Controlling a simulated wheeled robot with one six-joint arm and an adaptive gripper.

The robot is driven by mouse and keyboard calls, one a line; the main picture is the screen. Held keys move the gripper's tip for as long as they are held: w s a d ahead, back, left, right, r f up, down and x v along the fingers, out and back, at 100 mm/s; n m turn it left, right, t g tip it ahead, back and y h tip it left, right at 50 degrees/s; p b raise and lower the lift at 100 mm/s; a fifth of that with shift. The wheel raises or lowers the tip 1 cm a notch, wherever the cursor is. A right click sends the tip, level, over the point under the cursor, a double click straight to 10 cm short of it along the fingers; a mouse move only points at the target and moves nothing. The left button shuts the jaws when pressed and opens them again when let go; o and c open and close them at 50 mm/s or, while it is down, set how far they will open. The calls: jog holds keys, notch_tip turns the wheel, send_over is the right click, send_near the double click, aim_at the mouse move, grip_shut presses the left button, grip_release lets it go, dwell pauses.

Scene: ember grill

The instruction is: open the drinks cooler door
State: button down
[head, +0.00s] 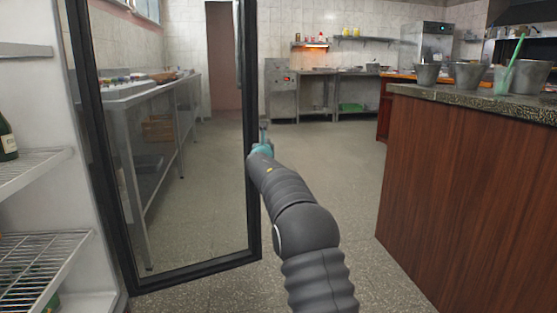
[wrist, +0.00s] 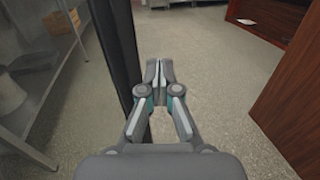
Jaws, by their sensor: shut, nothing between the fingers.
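The drinks cooler door (head: 253,215) is a glass pane in a black frame, and it stands swung well open in the head view. Its hinge side is at the left, beside the white cooler interior (head: 60,180) with wire shelves. My gripper (head: 264,130) is at the door's free edge, just right of the frame. In the wrist view my gripper (wrist: 160,70) is shut with its fingertips together and nothing between them. The black door frame (wrist: 112,40) runs close along its left side. I cannot tell whether they touch.
A wood-panelled counter (head: 465,190) with metal buckets (head: 467,76) on top stands at the right. Steel tables (head: 150,90) show through the glass. The speckled floor (head: 335,165) between door and counter is clear.

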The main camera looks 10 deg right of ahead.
jog(key=s+d+f+m+g+h+p, duration=0.1)
jog(key=s+d+f+m+g, duration=0.25)
jog(key=s+m, duration=0.55)
jog(key=s+d+f+m+g+h, duration=0.1)
jog(key=s+d+f+m+g, duration=0.3)
jog(key=s, duration=0.9)
jog(key=s+d+f+m+g+h+p, duration=0.1)
jog(key=s+d+f+m+g, duration=0.2)
jog(key=s+m, duration=0.7)
jog(key=s+a+f+m+g+y+p, duration=0.15)
jog(key=s+a+m+y, duration=0.35)
jog(key=s, duration=0.9)
jog(key=s+a+m+g+y+p, duration=0.1)
jog(key=s+a+m+g+p, duration=0.15)
jog(key=s+a, duration=0.7)
jog(key=s+r+m+t+y+p, duration=0.2)
jog(key=s+r+p, duration=0.2)
jog(key=s+r, duration=0.3)
jog(key=s, duration=0.5)
jog(key=shift+s+a+t+p, duration=0.2)
jog(key=shift+s+t+p, duration=0.15)
